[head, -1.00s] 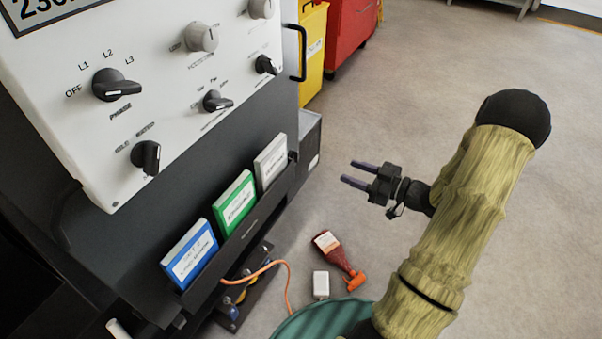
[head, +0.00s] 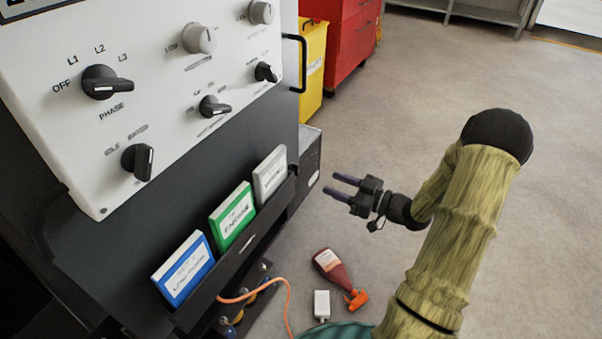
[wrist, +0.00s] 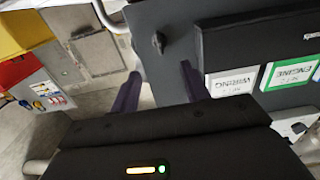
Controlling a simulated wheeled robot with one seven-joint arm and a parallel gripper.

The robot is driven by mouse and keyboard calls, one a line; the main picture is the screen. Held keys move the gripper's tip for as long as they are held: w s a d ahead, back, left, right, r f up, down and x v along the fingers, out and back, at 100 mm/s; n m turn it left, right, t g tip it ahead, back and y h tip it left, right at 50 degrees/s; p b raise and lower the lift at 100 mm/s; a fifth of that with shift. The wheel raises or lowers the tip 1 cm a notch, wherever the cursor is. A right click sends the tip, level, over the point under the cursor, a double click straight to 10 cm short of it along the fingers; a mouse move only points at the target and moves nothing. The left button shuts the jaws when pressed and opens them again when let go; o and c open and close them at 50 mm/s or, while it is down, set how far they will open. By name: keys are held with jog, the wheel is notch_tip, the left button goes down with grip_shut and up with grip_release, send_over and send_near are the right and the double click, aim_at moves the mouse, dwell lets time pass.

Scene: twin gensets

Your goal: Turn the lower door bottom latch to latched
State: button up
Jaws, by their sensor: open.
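A small black turn latch (wrist: 158,42) shows on the dark cabinet face in the wrist view. I cannot tell for sure that it is the lower door bottom latch, nor read its set position. My gripper (head: 332,185) is open and empty, to the right of the dark cabinet (head: 308,165) in the head view, with its fingers pointing toward it. In the wrist view the two dark fingers (wrist: 160,72) are spread, and the latch appears between and beyond their tips, apart from them. The latch cannot be made out in the head view.
A rack (head: 245,250) holds blue (head: 182,268), green (head: 232,215) and grey (head: 270,172) binders. A red bottle (head: 332,268) and white box (head: 321,304) lie on the floor near an orange cable (head: 288,290). Yellow (head: 313,65) and red (head: 352,40) cabinets stand behind.

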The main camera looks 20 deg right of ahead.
aim_at(298, 169)
jog(key=b+x, duration=0.2)
jog(key=x, duration=0.9)
jog(key=shift+w+a, duration=0.1)
jog(key=c, duration=1)
